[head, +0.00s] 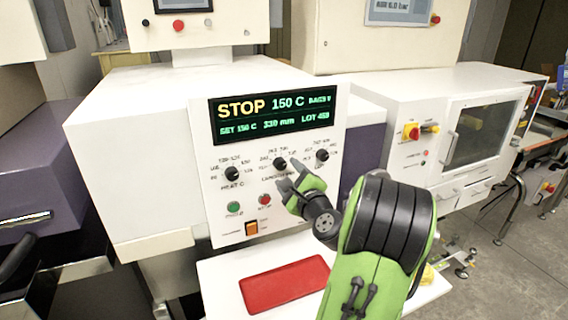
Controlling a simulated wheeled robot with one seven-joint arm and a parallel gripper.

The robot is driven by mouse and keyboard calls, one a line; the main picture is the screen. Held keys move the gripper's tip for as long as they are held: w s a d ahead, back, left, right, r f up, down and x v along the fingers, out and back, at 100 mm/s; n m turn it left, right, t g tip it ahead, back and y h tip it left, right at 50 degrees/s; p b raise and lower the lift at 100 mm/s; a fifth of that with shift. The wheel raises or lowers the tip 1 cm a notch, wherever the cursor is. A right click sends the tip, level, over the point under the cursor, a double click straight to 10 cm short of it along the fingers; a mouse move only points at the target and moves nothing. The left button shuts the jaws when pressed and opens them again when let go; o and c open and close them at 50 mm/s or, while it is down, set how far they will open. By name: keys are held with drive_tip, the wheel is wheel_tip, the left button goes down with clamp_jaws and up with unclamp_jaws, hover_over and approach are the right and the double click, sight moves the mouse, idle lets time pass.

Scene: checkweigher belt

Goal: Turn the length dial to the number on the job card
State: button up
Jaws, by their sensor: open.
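The length dial (280,162) is the black middle knob on the white control panel. Its label below is partly covered by my gripper, and its numbers are too small to read surely. My gripper (287,174) is open, its green and grey fingers just below and right of the dial, overlapping its lower edge in the picture. I cannot tell whether they touch it. The dark display (273,116) above reads STOP, 150 C, and a length that looks like 330 mm. I cannot make out a job card in this view.
A heat dial (232,174) is at left and another dial (322,156) at right. Below are a green button (233,207), a red button (264,199) and an orange switch (251,227). A red tray (286,284) lies on the white shelf (222,294). Another machine (461,140) stands at right.

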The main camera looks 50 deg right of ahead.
sight(282, 166)
drive_tip(key=x, duration=0.3)
drive_tip(key=shift+w+d+p, duration=0.2)
drive_tip(key=shift+w+p, duration=0.1)
drive_tip(key=shift+p, duration=0.05)
drive_tip(key=c, duration=1)
drive_tip(key=shift+c, duration=0.2)
